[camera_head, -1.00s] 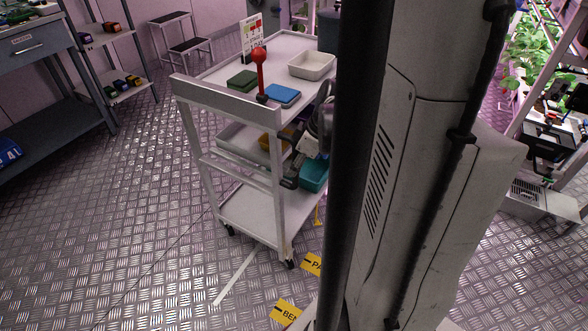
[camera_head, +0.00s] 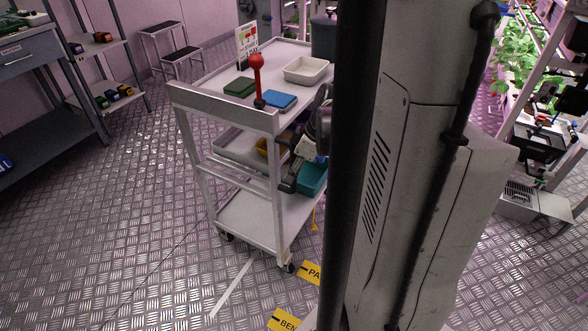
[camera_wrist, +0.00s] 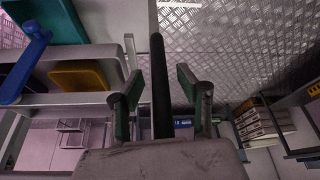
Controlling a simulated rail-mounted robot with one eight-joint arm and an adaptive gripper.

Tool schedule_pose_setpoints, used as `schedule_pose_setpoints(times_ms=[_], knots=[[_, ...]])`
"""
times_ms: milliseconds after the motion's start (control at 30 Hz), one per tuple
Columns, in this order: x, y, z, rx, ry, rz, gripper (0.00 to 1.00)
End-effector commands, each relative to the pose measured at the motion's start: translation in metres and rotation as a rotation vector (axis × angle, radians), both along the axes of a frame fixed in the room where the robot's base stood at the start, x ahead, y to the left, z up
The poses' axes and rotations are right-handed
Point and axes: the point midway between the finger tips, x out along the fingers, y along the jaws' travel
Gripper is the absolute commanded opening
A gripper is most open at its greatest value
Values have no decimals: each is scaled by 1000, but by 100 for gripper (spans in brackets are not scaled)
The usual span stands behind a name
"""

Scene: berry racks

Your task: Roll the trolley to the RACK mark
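The white trolley (camera_head: 225,104) stands upright left of my column in the head view, with several items on its top deck. A red-knobbed lever (camera_head: 257,62) rises near its front right corner. My gripper (camera_wrist: 163,88) shows two green-padded fingers in the wrist view, apart, with a dark upright bar (camera_wrist: 160,70) between them. Gaps show on both sides of the bar; whose bar it is I cannot tell. In the head view, my wrist is beside the trolley's right post, partly hidden by my column. Yellow floor marks reading "PA" (camera_head: 312,272) and "BEN" (camera_head: 283,321) are cut off. No RACK mark is readable.
A grey bench (camera_head: 38,68) and shelves (camera_head: 98,44) stand at the left, and a step stool (camera_head: 172,45) at the back. Plant racks (camera_head: 540,60) stand at the right. Patterned metal floor (camera_head: 130,230) is clear left of the trolley.

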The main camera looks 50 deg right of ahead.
Motion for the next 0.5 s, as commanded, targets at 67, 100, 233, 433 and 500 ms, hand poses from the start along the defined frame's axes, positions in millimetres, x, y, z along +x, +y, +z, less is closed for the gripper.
schedule_pose_setpoints(times_ms=[67, 100, 233, 433, 500], knots=[[0, 0, 0, 0, 0, 0, 35], [0, 0, 0, 0, 0, 0, 35], [-2, -1, 5, 0, 0, -1, 35], [-10, -4, 26, 1, 0, -2, 35], [-14, -6, 36, 1, 0, -2, 35]])
